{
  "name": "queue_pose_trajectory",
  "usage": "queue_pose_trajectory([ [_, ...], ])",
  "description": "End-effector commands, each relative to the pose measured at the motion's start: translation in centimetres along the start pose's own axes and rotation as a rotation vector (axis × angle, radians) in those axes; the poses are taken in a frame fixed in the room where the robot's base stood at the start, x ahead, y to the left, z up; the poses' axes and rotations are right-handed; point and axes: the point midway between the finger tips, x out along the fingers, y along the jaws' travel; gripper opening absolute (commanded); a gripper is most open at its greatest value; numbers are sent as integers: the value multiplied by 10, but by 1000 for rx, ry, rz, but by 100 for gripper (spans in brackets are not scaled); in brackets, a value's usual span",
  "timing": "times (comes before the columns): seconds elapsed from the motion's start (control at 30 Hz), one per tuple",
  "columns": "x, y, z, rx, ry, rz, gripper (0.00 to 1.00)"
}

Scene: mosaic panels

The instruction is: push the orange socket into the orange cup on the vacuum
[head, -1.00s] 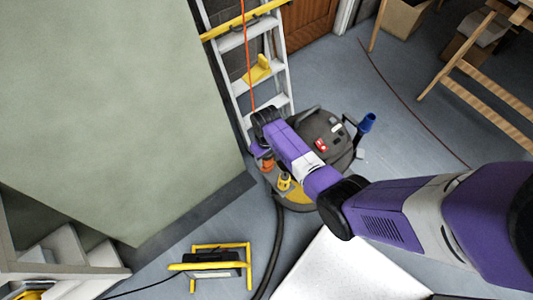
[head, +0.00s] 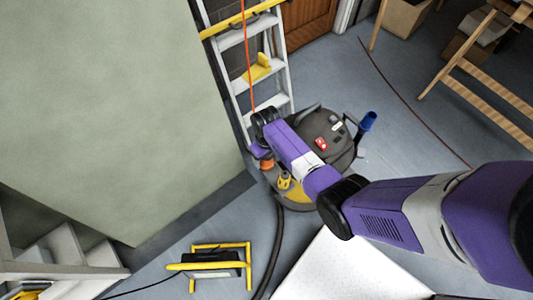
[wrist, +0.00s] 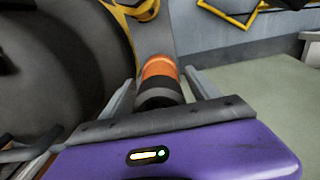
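The vacuum (head: 325,135), dark grey with a yellow base, stands on the floor near the ladder. My gripper (wrist: 160,80) reaches down at its left side. In the wrist view the two grey fingers stand close on either side of an orange cylinder with a dark end (wrist: 160,68), seemingly the orange socket held between them. The dark end faces my gripper. An orange part (head: 266,164) shows below my gripper at the vacuum's side in the head view. I cannot separate socket from cup there, or tell how deep one sits in the other.
A ladder (head: 230,45) with an orange cord (head: 247,55) stands behind. A dark hose (head: 275,250) runs forward across the floor. A yellow-framed lamp (head: 222,268) stands front left. A large pale green panel (head: 110,110) fills the left.

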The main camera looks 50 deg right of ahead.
Motion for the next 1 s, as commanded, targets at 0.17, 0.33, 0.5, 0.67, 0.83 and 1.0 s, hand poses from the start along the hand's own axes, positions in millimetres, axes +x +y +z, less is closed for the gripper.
queue_pose_trajectory([
  [0.17,0,0,0,0,0,0,78],
  [0.33,-1,0,0,0,0,0,78],
  [0.5,-17,0,-1,0,2,0,78],
  [0.67,-43,0,0,0,3,0,78],
  [0.83,-66,0,-1,0,3,0,78],
  [1.0,-77,0,0,0,0,0,78],
])
